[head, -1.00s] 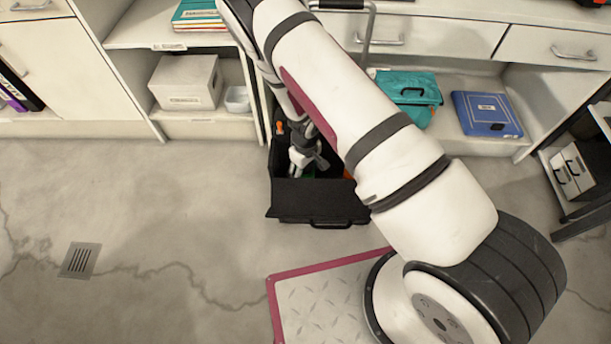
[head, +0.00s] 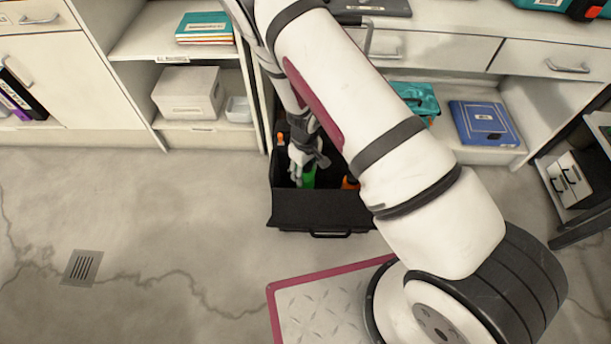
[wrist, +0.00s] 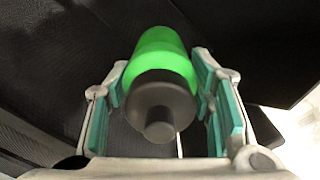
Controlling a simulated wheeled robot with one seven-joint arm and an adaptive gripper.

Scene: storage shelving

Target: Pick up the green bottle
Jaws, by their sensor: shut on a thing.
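The green bottle (wrist: 162,58) has a dark grey cap and lies between the two teal-padded fingers of my gripper (wrist: 165,105) in the wrist view. My gripper is shut on it, with a pad on each side. In the head view my gripper (head: 304,172) points down into the black box on the floor, and part of the green bottle (head: 309,176) shows below it. The arm hides part of the box and the bottle's upper end.
The black open box (head: 320,208) stands on the floor before the shelving. A teal case (head: 418,98) and a blue binder (head: 484,124) lie on the low shelf. The floor at left is clear.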

